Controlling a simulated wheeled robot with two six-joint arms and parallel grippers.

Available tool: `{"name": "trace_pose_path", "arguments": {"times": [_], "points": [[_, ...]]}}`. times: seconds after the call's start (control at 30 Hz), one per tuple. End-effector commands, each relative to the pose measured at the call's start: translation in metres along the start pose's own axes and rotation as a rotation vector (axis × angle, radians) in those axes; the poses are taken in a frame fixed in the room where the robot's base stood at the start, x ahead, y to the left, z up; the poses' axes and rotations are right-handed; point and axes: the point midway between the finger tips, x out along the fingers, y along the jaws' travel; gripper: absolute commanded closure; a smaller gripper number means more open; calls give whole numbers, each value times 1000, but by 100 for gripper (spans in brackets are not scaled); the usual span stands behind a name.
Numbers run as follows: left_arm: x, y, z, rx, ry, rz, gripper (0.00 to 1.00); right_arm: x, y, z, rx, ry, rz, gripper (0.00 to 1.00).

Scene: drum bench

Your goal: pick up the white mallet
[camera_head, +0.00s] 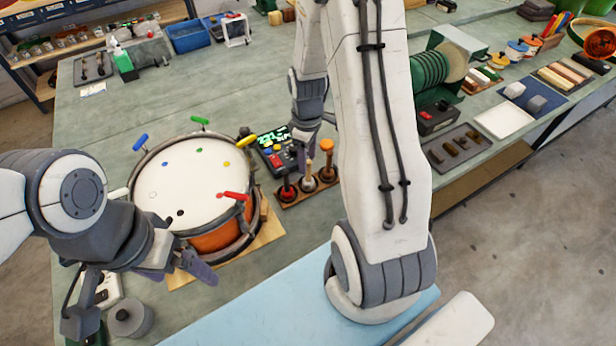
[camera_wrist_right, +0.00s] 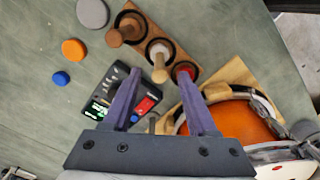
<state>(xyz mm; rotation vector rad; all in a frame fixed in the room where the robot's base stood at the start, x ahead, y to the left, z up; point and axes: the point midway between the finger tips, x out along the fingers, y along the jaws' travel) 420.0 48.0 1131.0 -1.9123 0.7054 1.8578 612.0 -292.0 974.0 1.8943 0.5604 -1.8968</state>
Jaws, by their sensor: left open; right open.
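The white mallet (camera_head: 308,184) stands upright in the middle hole of a small wooden rack (camera_head: 294,203), between a red mallet (camera_head: 287,190) and an orange-brown mallet (camera_head: 327,158). In the right wrist view the white mallet's pale handle (camera_wrist_right: 160,72) points up toward the camera, between the fingertips in the picture. My right gripper (camera_head: 300,150) is open above the rack; I cannot tell whether it touches the handle. Its spread fingers (camera_wrist_right: 158,78) also show in the right wrist view. My left gripper (camera_head: 183,272) is open and empty, by the drum's front-left edge.
An orange drum (camera_head: 212,240) with coloured pegs stands left of the rack. A black control box (camera_head: 272,150) with buttons sits just behind the rack. A green-ribbed spool (camera_head: 430,68) stands to the right. The bench behind the drum is mostly clear.

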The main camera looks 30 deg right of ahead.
Motion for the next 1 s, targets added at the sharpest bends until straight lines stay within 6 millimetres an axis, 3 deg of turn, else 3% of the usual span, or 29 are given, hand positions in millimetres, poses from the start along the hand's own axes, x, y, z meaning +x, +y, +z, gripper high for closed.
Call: {"name": "trace_pose_path", "arguments": {"times": [0.43, 0.73, 0.77, 0.9, 1.0], "points": [[-16, 1, -1, -1, 0, 0, 5, 48, 2, 0, 2, -1, -2, 42], [-16, 1, -1, -1, 0, 0, 5, 53, 2, 0, 3, 1, 1, 42], [-16, 1, -1, -1, 0, 0, 5, 53, 2, 0, 3, 1, 1, 49], [-16, 1, -1, -1, 0, 0, 5, 53, 2, 0, 3, 1, 1, 100], [-16, 1, -1, -1, 0, 0, 5, 53, 2, 0, 3, 1, 1, 100]]}}
